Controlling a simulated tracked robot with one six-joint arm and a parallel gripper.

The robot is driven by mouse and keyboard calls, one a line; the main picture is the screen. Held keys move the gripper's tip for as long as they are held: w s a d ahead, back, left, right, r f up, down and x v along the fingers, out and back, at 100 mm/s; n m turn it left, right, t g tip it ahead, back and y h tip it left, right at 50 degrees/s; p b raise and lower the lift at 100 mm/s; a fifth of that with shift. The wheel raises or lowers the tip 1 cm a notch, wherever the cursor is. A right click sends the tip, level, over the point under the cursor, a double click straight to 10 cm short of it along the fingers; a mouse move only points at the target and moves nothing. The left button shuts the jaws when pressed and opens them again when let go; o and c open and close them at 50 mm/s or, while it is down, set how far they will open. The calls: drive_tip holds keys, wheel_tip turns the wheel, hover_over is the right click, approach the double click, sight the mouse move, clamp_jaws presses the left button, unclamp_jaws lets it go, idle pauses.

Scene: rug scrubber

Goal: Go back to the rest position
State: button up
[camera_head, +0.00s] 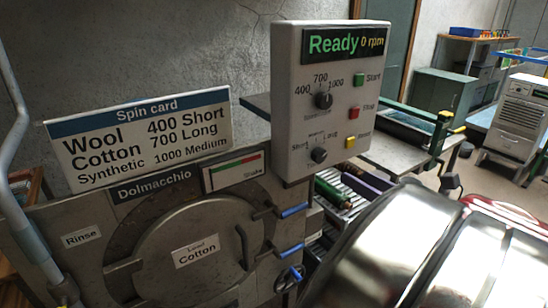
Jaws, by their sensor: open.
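My gripper does not show in the head view. The machine marked Dolmacchio (152,185) stands at the lower left, with its round door (215,225) flat against the front; the label on the door reads Cotton. Above it at the right is a grey control box (285,100), whose display (345,42) reads Ready, 0 rpm. The box has a speed knob (323,100), a lower knob (318,155), a green Start button (359,80) and a red Stop button (354,112). I cannot tell exactly where the knobs point.
A Spin card sign (140,135) stands above the machine. Several blue-ended handles (293,210) stick out at its right side. A grey bent pipe (18,120) runs down the left edge. A table (400,150) stands behind, with open floor (480,180) to its right.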

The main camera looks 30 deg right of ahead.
drive_tip(key=shift+a, duration=0.1)
idle(0.4)
drive_tip(key=w+a+f+n+g+y, duration=0.2)
drive_tip(key=a+f+n+g, duration=0.1)
drive_tip(key=a+n, duration=0.3)
drive_tip(key=w+a+f+n+g+y, duration=0.2)
drive_tip(key=w+a+f+n, duration=0.15)
drive_tip(key=a, duration=0.45)
drive_tip(key=w+a+f+n+g+y, duration=0.2)
drive_tip(key=a+f+n+g+y, duration=0.1)
drive_tip(key=a+n, duration=0.3)
drive_tip(key=s+a+n+g+h, duration=0.3)
drive_tip(key=s+a+n+h, duration=0.3)
drive_tip(key=n, duration=1.8)
drive_tip(key=s+a, duration=0.4)
drive_tip(key=a, duration=0.1)
drive_tip(key=shift+a+f+h, duration=0.2)
drive_tip(key=shift+f+h, duration=0.1)
drive_tip(key=shift+h, duration=0.1)
drive_tip(key=shift+d, duration=0.15)
